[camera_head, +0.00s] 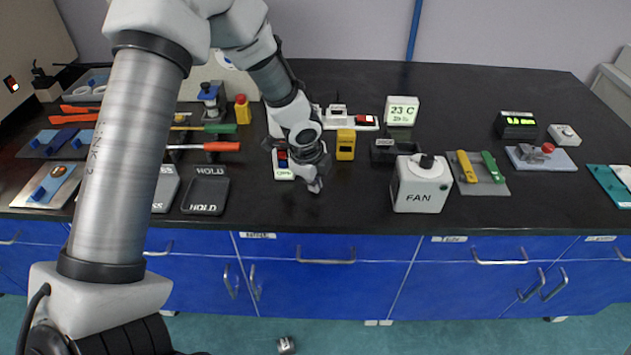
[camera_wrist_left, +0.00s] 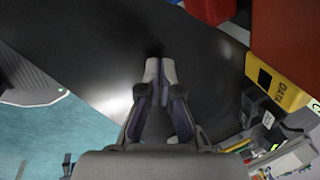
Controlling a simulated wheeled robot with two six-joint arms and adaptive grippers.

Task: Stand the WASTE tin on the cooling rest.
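I cannot pick out a tin marked WASTE or a thing marked as the cooling rest in either view. My left gripper (camera_head: 315,186) points down over the front of the black bench, in front of a small panel with a green display (camera_head: 284,174). In the left wrist view its fingertips (camera_wrist_left: 160,70) are nearly together, with no object visible between them. A yellow block (camera_head: 346,144) stands just right of the gripper; the left wrist view shows a yellow block marked DATA (camera_wrist_left: 281,85). My right gripper is not in view.
Bare bench lies between gripper and FAN box. The bench's front edge is close.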

